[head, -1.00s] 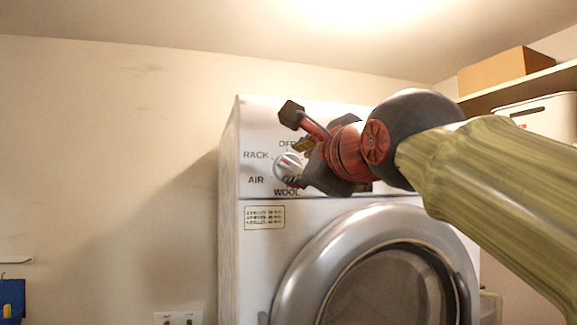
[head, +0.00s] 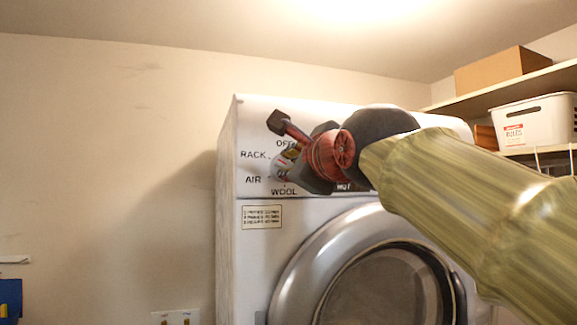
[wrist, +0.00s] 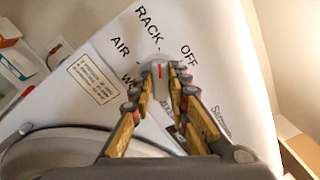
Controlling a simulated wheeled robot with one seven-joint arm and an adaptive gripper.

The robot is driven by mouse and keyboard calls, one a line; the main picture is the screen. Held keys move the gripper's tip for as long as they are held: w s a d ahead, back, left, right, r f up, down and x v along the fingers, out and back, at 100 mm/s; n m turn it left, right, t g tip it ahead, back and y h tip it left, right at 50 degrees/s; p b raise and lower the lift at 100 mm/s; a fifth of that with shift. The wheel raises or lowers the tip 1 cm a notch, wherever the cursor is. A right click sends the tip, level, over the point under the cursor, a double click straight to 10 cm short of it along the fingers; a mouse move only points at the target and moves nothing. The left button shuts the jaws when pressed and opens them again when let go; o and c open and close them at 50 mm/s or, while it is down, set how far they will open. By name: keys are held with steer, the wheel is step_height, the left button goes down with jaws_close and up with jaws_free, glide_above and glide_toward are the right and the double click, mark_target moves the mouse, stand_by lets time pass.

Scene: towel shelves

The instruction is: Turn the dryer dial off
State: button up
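The dryer (head: 262,250) is white with a round grey door. Its dial is mostly hidden behind my gripper in the head view. In the wrist view the grey dial (wrist: 159,80) shows a red mark facing up the picture, roughly toward the gap between the RACK and OFF labels. My gripper (wrist: 160,70) has one yellow-and-red finger on each side of the dial's raised grip. The fingertips look close against it; exact contact is hard to see. In the head view my gripper (head: 284,165) is at the control panel, left of centre.
Labels RACK, OFF, AIR and WOOL ring the dial. A sticker (head: 262,217) is below the panel. Shelves at right hold a cardboard box (head: 500,70) and a white bin (head: 530,122). A wall outlet (head: 175,317) is at lower left.

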jaws_close()
steer(key=shift+n, duration=0.3)
